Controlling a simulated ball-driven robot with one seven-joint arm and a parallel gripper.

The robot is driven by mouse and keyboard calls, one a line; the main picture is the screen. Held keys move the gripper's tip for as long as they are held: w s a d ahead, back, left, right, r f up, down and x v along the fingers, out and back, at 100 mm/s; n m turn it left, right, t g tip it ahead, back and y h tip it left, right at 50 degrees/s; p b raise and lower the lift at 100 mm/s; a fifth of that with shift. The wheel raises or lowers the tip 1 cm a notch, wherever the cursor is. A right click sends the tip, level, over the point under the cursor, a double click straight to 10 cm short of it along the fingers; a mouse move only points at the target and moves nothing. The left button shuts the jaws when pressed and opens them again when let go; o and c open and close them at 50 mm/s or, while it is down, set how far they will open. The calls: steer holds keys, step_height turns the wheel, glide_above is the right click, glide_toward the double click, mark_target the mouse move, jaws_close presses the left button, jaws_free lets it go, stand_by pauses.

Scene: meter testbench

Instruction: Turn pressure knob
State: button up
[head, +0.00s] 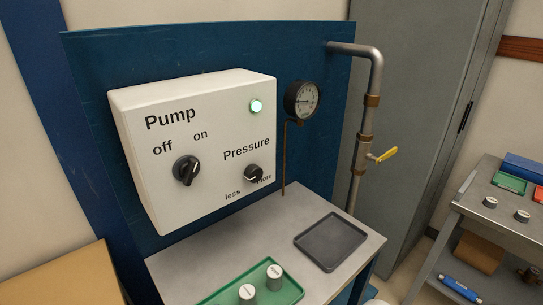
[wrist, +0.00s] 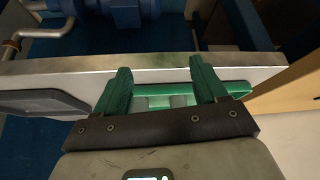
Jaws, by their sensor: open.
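The pressure knob (head: 253,173) is a small black knob low on the right of the white pump box (head: 192,205), between the words "less" and "more". The pump switch (head: 187,170) is a larger black knob to its left, its white mark pointing toward "on". A green lamp (head: 256,106) glows at the top right of the box. A round gauge (head: 302,99) is mounted right of the box. My gripper (wrist: 156,80) shows only in the wrist view, with green fingers apart and nothing between them. It is above the bench edge, and the pressure knob is not in that view.
The grey bench (head: 290,215) holds a dark tray (head: 331,241) and a green tray (head: 291,292) with two metal cylinders (head: 274,276). A pipe with a yellow valve handle (head: 384,156) rises at right. A side table (head: 480,204) stands far right.

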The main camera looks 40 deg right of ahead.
steer(key=w+d+r+n+t, duration=0.3)
steer(key=w+r+t, duration=0.3)
steer(key=w+r, duration=0.45)
steer(key=n+t+b, duration=0.1)
steer(key=n+t, duration=0.2)
steer(key=t, duration=0.3)
glide_toward(256, 176)
steer(key=shift+h, duration=0.4)
steer(key=w+p, duration=0.2)
steer(key=w, duration=0.6)
steer(key=shift+w+a, duration=0.1)
steer(key=shift+w, duration=0.25)
steer(key=shift+c, duration=0.2)
steer(key=shift+f, duration=0.1)
steer(key=c, duration=1)
